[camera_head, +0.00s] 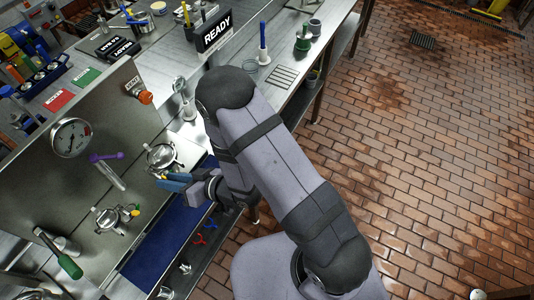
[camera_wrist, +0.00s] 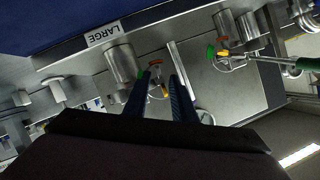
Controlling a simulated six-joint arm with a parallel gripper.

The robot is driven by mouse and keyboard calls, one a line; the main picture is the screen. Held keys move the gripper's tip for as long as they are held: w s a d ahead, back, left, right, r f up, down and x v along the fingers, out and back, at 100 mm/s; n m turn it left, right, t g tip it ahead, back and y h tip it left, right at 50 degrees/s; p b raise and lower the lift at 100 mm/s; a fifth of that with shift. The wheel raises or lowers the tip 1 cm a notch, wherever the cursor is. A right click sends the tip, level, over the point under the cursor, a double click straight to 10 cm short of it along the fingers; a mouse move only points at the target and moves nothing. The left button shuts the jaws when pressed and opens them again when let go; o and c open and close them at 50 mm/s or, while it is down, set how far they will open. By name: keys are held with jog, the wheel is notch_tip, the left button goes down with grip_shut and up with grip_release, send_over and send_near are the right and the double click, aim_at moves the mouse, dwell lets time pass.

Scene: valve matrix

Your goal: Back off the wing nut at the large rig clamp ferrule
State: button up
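The large rig clamp ferrule (camera_wrist: 121,64) is a steel cylinder beside the "LARGE" label (camera_wrist: 103,33) in the wrist view. In the head view, its round clamp (camera_head: 162,156) sits on the steel panel, just beyond my fingertips. My gripper (camera_wrist: 158,82) has two blue fingers that stand apart, one on each side of a small orange part and thin wire near the clamp. A green bit shows by the left finger. I cannot tell which part is the wing nut; it is partly hidden by the fingers. No grip on anything is visible.
A second clamp (camera_head: 108,218) with yellow and green parts is on the panel at lower left. A purple-handled valve (camera_head: 108,158) and gauge (camera_head: 71,138) are close by. A blue mat (camera_head: 160,250) lies below, with red and blue wing-shaped pieces near its right edge.

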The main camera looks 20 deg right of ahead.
jog(key=d+r+m+g+h, duration=0.2)
jog(key=d+h, duration=0.9)
jog(key=d, duration=1.7)
jog(key=shift+s+d+m+g+h+b, duration=0.4)
jog(key=shift+m+g, duration=0.3)
jog(key=shift+m, duration=0.4)
jog(key=shift+r, duration=0.1)
